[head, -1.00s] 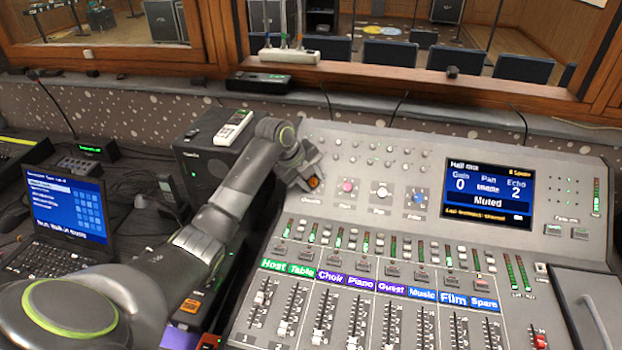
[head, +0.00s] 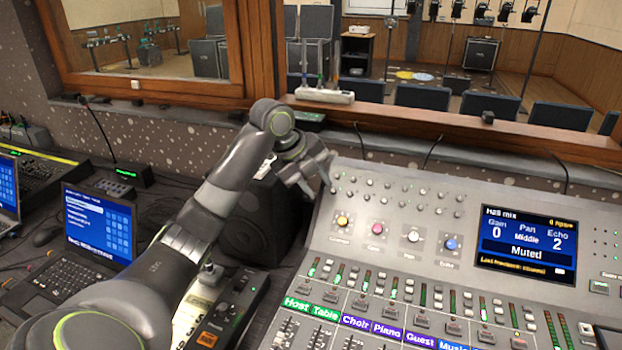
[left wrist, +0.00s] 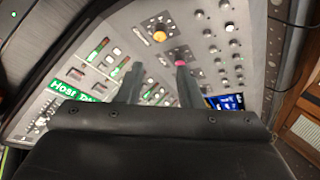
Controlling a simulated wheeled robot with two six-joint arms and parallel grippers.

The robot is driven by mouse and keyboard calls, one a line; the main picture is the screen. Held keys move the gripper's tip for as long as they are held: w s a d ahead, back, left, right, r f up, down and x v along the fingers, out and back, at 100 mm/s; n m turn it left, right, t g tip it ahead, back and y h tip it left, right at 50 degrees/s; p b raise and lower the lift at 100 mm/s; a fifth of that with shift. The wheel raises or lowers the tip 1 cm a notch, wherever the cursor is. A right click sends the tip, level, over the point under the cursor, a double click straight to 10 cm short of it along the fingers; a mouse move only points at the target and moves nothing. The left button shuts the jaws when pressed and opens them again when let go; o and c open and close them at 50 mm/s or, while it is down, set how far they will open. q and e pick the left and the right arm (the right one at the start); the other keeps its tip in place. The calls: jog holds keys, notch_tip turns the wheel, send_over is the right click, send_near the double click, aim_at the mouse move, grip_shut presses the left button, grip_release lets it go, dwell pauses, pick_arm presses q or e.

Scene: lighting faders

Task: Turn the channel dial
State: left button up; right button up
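The channel dial (head: 343,221) is the yellow-orange knob at the left end of the dial row on the mixing console (head: 400,180). It also shows in the left wrist view (left wrist: 159,35), beyond and between the two fingertips. My left gripper (head: 318,187) is above and left of the dial in the head view, apart from it. Its two fingers are spread with nothing between them. The console screen (head: 526,245) reads "Hall mix" and "Muted", with gain 0, pan middle and echo 2. My right gripper is not in view.
Pink (head: 377,229), white (head: 413,236) and blue (head: 450,243) dials stand right of the channel dial. Small knobs lie above them, and faders with coloured labels below. A laptop (head: 95,230) is at the left. A wooden window frame (head: 450,128) runs behind the console.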

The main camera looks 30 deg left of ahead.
pick_arm(q)
jog(key=v, duration=0.2)
jog(key=shift+s+r, duration=0.15)
jog(key=shift+r, duration=0.15)
dwell(0.3)
